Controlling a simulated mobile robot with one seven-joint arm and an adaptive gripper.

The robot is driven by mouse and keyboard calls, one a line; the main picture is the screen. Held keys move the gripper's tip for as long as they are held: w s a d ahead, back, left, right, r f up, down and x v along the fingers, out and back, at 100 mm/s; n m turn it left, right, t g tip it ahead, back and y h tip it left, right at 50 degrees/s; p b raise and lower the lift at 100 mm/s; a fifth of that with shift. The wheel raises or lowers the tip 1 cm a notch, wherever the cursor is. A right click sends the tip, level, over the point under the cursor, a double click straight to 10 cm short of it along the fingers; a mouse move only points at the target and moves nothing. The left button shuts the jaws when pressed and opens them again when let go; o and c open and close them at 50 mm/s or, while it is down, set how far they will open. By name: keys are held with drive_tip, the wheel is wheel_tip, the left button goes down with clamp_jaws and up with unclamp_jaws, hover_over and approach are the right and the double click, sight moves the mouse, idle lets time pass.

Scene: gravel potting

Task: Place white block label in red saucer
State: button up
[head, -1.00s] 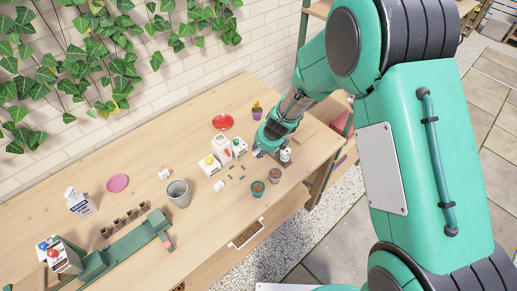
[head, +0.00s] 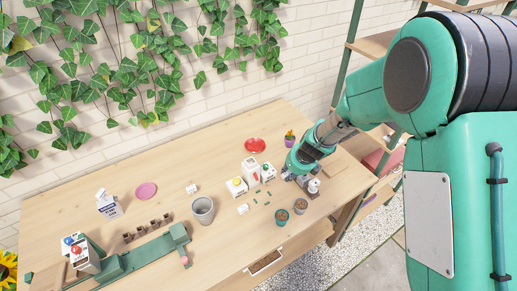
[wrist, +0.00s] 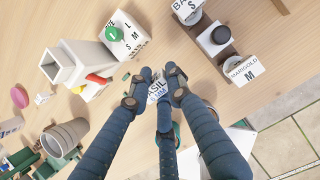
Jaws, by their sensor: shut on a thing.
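My gripper (wrist: 160,84) is shut on a small white block label (wrist: 158,88) with dark lettering that seems to read BASIL. The fingers cover part of the block. In the head view my gripper (head: 296,177) is low over the right part of the table, and the held block is not clear there. The red saucer (head: 255,145) lies flat and looks empty near the back edge, behind and left of my gripper. It does not show in the wrist view.
White cartons (head: 252,169) stand left of my gripper, a purple potted plant (head: 290,140) behind it. Two small pots (head: 281,217) stand in front. A dark holder (wrist: 215,45) with lettered white blocks is beside it. A pink saucer (head: 146,190) and grey pot (head: 203,210) are farther left.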

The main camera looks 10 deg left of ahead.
sight(289, 172)
wheel_tip(289, 172, up, 7)
drive_tip(key=shift+r, duration=0.1)
drive_tip(key=shift+w+a+r, duration=0.1)
drive_tip(key=shift+r, duration=0.15)
drive_tip(key=w+a+n+g+h+p, duration=0.1)
drive_tip(key=w+a+n+g+p, duration=0.3)
drive_tip(key=w+a, duration=0.6)
drive_tip(key=w+a+n+t+h+p, duration=0.1)
drive_tip(key=w+a+n+h+p, duration=0.15)
drive_tip(key=w+a+n, duration=0.65)
wheel_tip(289, 172, down, 5)
drive_tip(key=w+d+m, duration=0.1)
drive_tip(key=w+m, duration=0.2)
drive_tip(key=shift+d+f+m, duration=0.15)
drive_tip(key=shift+d+m, duration=0.15)
drive_tip(key=shift+d, duration=0.05)
drive_tip(key=shift+y, duration=0.25)
drive_tip(key=shift+f, duration=3.1)
